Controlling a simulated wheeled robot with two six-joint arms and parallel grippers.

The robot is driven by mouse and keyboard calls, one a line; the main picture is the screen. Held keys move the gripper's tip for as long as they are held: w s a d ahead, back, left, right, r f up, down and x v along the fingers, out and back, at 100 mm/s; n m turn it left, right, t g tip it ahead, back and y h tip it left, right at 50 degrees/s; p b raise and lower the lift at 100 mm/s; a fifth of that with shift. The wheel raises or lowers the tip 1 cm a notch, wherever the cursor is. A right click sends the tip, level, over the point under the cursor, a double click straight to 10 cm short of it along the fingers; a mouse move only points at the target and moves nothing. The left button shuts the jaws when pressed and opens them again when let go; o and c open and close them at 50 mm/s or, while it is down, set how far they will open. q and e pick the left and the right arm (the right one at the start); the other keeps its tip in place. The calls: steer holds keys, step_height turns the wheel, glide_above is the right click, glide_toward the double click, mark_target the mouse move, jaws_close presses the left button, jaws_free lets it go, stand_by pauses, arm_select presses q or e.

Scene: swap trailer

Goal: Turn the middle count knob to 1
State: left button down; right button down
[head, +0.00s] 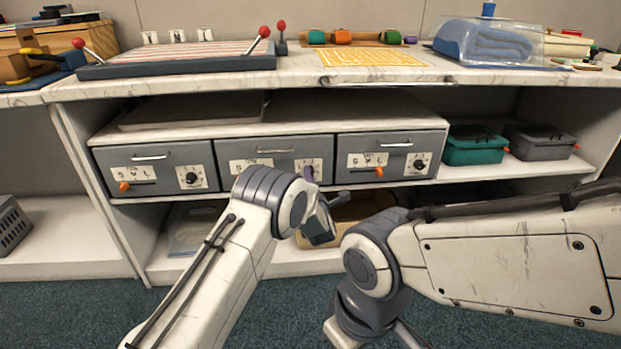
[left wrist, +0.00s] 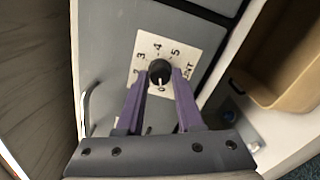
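The middle drawer (head: 232,161) is grey, with a white label and slider on its left half and a count dial plate on its right. The middle count knob (left wrist: 159,71) is round and black with a white pointer mark. The mark points down in the left wrist view, toward the plate edge nearest the gripper. The numbers 2 to 5 show on the dial plate (left wrist: 157,45); the 1 is not clearly seen. My left gripper (head: 307,173) is at the knob, its purple fingers (left wrist: 161,80) on either side. I cannot tell if they press it.
Drawers on the left (head: 158,162) and right (head: 392,152) carry similar knobs and orange sliders. Teal (head: 474,150) and grey (head: 540,143) lidded boxes stand to the right. The marble countertop (head: 300,72) overhangs the drawers. A tan bin lies on the shelf below.

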arm_select(q)
steer(key=shift+m, duration=0.4)
steer(key=shift+d+m+p, duration=0.1)
steer(key=shift+m+p, duration=0.9)
steer(key=shift+m, duration=3)
steer(key=c, duration=0.5)
jaws_free()
steer(key=shift+c, duration=0.2)
steer(key=shift+s, duration=0.1)
